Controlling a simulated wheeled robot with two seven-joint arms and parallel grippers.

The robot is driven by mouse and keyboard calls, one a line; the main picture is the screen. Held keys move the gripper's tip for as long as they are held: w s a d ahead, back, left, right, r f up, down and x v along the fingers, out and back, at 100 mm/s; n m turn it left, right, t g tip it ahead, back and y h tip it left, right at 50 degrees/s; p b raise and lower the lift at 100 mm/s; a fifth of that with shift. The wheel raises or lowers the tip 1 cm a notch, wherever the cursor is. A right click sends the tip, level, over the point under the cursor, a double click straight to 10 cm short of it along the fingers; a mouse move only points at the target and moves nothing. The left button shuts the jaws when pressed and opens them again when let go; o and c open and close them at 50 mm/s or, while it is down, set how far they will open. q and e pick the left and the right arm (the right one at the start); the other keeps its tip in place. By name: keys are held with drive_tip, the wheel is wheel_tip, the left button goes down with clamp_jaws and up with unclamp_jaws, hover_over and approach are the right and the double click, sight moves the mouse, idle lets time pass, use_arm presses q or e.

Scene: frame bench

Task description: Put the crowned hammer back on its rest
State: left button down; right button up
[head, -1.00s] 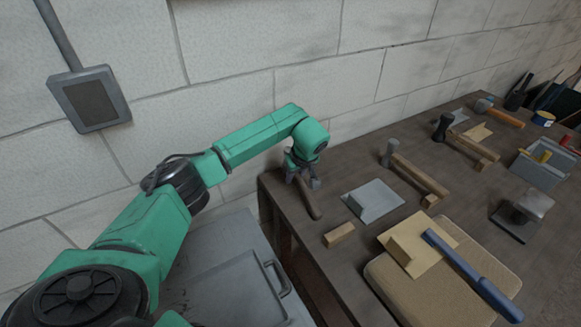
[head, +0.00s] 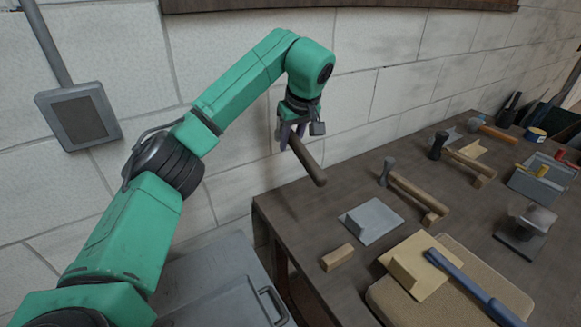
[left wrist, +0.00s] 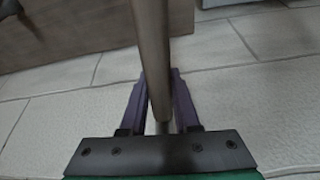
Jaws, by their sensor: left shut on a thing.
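My left gripper (head: 301,126) is shut on a hammer with a dark brown handle (head: 308,163) and holds it up in the air above the bench's far left corner. The handle slants down to the right, and the head is mostly hidden at the jaws. In the left wrist view the handle (left wrist: 151,55) runs up between the purple fingers (left wrist: 158,105). An empty grey plate (head: 372,221) with a small wooden block (head: 338,257) before it, perhaps the rest, lies on the bench below right. My right gripper is not in view.
On the bench (head: 300,222), a wooden-handled hammer (head: 413,190) and other hammers lie farther right. A blue-handled tool (head: 470,284) lies across a tan pad (head: 400,306). A small anvil (head: 526,224) and grey bin (head: 538,184) stand right. The brick wall is close behind.

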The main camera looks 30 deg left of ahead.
sight(311, 157)
use_arm(q)
drive_tip(key=d+r, duration=0.1)
drive_tip(key=s+d+r, duration=0.1)
drive_tip(key=shift+s+d+r+h, duration=0.15)
drive_tip(key=shift+d+r+h, duration=0.05)
drive_tip(key=shift+d+h, duration=0.15)
drive_tip(key=shift+n+g+h, duration=0.45)
drive_tip(key=shift+n+g, duration=0.05)
drive_tip(key=shift+g, duration=0.2)
drive_tip(key=s+d, duration=0.2)
drive_tip(key=d, duration=0.1)
drive_tip(key=s+d+f, duration=0.1)
drive_tip(key=d, duration=0.1)
drive_tip(key=shift+s, duration=0.3)
drive_tip(key=d+p+x, duration=0.1)
drive_tip(key=x, duration=0.5)
drive_tip(key=s+p+x, duration=0.1)
drive_tip(key=x, duration=0.5)
drive_tip(key=s+d+p+x, duration=0.1)
drive_tip(key=x, duration=0.5)
drive_tip(key=shift+w+d+f, duration=0.1)
drive_tip(key=shift+d+f, duration=0.25)
drive_tip(key=shift+f, duration=0.55)
drive_tip(key=c, duration=0.6)
unclamp_jaws()
drive_tip(key=shift+r, duration=0.1)
drive_tip(key=shift+c, duration=0.2)
drive_tip(key=shift+r, duration=0.1)
